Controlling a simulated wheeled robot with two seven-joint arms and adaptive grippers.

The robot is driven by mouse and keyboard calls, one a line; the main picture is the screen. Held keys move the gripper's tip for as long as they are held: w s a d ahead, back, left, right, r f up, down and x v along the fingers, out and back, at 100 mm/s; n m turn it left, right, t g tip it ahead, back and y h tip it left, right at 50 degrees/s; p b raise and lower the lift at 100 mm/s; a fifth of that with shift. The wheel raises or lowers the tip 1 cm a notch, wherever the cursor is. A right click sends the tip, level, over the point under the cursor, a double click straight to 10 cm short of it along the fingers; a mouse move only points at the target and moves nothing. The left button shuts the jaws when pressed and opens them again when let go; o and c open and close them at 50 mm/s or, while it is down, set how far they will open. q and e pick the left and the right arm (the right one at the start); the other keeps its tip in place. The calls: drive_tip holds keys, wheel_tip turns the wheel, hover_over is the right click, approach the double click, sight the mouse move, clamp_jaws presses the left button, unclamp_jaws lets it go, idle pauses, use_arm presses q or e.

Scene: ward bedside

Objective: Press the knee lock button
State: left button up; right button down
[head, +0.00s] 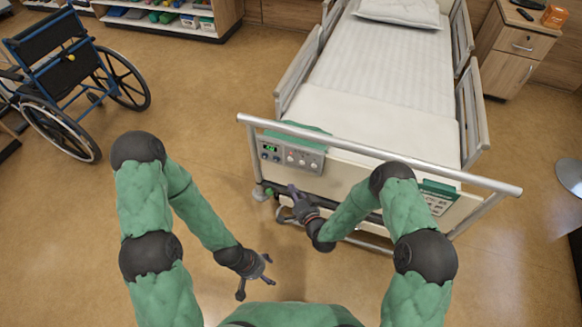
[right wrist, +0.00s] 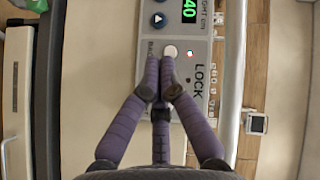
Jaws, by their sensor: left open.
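The bed's control panel (head: 292,154) is on the outside of the footboard, with a green display, blue buttons and several pale round buttons. In the right wrist view the panel (right wrist: 208,52) shows the word LOCK and a pale round button (right wrist: 170,51) just beyond my fingertips. I cannot read whether this is the knee lock button. My right gripper (head: 292,190) has its fingers together and empty, and in the wrist view (right wrist: 161,72) they point at the panel. I cannot tell whether they touch it. My left gripper (head: 256,281) is open and empty, low over the floor.
The footboard rail (head: 380,154) runs above the panel. A green-topped card (head: 438,196) hangs at the right of the footboard. A wheelchair (head: 65,80) stands at the left and a bedside cabinet (head: 515,50) at the back right. The floor between wheelchair and bed is clear.

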sight(302, 162)
drive_tip(key=shift+w, duration=0.1)
idle(0.3)
drive_tip(key=w+d+b, duration=0.2)
drive_tip(key=w, duration=0.6)
drive_tip(key=shift+d+b, duration=0.3)
drive_tip(key=shift+b, duration=0.1)
drive_tip(key=shift+w, duration=0.1)
drive_tip(key=shift+w, duration=0.2)
idle(1.0)
drive_tip(key=shift+w+d+b, duration=0.15)
drive_tip(key=shift+w+b, duration=0.05)
drive_tip(key=shift+b, duration=0.15)
